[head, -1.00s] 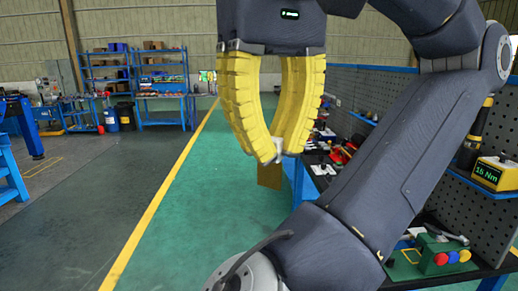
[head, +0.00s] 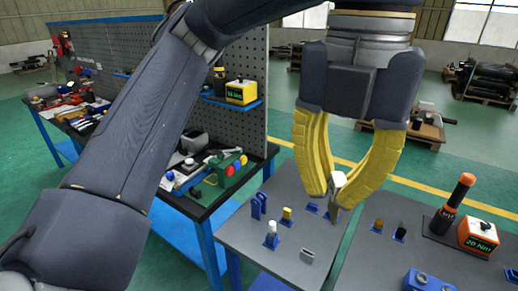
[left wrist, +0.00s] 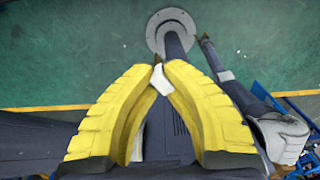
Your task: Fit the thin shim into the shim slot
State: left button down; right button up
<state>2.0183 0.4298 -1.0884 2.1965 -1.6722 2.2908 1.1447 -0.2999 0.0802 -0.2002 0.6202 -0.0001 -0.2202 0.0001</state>
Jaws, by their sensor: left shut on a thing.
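My left gripper (head: 335,197) is shut on a small pale piece (head: 339,182), which looks like the thin shim; its narrow grey lower part shows below the fingertips. The gripper points down over the grey table (head: 255,236), near its right side. In the left wrist view the pale piece (left wrist: 161,82) sits between the yellow fingertips (left wrist: 162,68). A small grey block (head: 307,255) lies on the table at the front; I cannot tell whether it holds the shim slot. My right gripper is not in view.
Blue holders (head: 258,207) stand on the grey table, with a yellow-topped piece (head: 286,215) and a white-topped piece (head: 271,230). At right are an orange-and-black tool (head: 452,205) and an orange 20 Nm box (head: 478,236). A pegboard bench (head: 215,190) stands behind my arm.

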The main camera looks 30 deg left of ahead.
pick_arm(q)
jog(key=w+f+n, duration=0.6)
jog(key=w+f, duration=0.7)
jog(key=f, duration=0.4)
jog(key=w+a+f+n, duration=0.3)
jog(key=w+f, duration=0.2)
jog(key=f, duration=0.5)
jog(key=w+a+f+n, duration=0.3)
jog(key=w+f, duration=0.3)
jog(key=f, duration=0.5)
jog(key=shift+a, duration=0.7)
jog(key=shift+w, duration=0.1)
jog(key=shift+m, duration=0.3)
jog(key=shift+f, duration=2.95)
jog(key=shift+f, duration=2.15)
